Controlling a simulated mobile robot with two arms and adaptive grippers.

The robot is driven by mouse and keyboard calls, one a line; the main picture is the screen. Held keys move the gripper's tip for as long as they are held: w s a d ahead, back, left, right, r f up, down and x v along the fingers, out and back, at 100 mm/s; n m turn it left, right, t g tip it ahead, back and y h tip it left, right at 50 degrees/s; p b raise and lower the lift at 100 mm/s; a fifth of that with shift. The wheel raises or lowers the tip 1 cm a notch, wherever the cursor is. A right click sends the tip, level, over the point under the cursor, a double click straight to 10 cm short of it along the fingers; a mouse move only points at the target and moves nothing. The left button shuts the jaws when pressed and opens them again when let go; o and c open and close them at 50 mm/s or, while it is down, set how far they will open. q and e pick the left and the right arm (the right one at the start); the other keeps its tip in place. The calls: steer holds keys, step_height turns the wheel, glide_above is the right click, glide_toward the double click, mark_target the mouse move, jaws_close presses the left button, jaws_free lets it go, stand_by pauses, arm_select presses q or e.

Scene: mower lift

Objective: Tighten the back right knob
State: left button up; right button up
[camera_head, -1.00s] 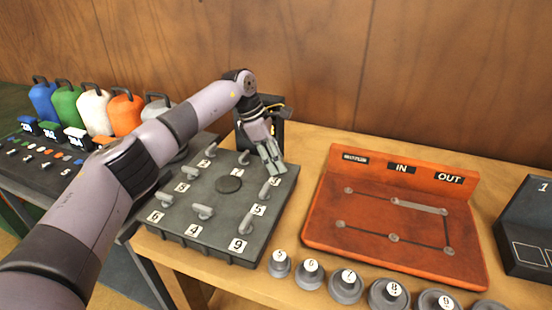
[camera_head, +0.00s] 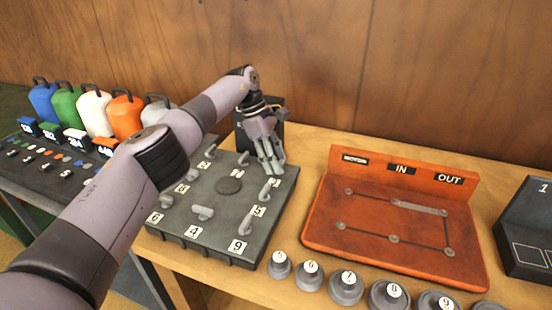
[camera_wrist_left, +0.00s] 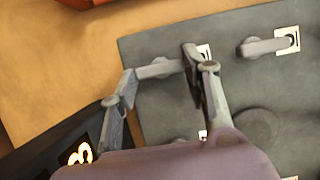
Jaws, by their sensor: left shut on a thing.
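A dark grey plate (camera_head: 222,230) carries several light grey lever knobs with numbered labels and a round dark disc (camera_head: 229,186) in its middle. My left gripper (camera_head: 272,167) comes down from above at the plate's back right corner. In the left wrist view its two fingers are at either end of the back right knob (camera_wrist_left: 158,69), shut on it. In the head view the fingers largely hide this knob. Another knob (camera_head: 266,190) stands just in front of it, on the right side. My right gripper is not in view.
An orange board (camera_head: 360,258) marked IN and OUT stands to the right, with several numbered round grey weights (camera_head: 310,275) in front. Several coloured jugs (camera_head: 92,106) stand at the left. A black box (camera_head: 243,138) is close behind the gripper.

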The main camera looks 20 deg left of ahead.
arm_select(q)
steer(key=shift+r, duration=0.1)
steer(key=o, duration=1.2)
steer(key=shift+c, duration=0.2)
steer(key=v, duration=0.7)
steer(key=shift+r, duration=0.2)
steer(key=shift+a+r, duration=0.1)
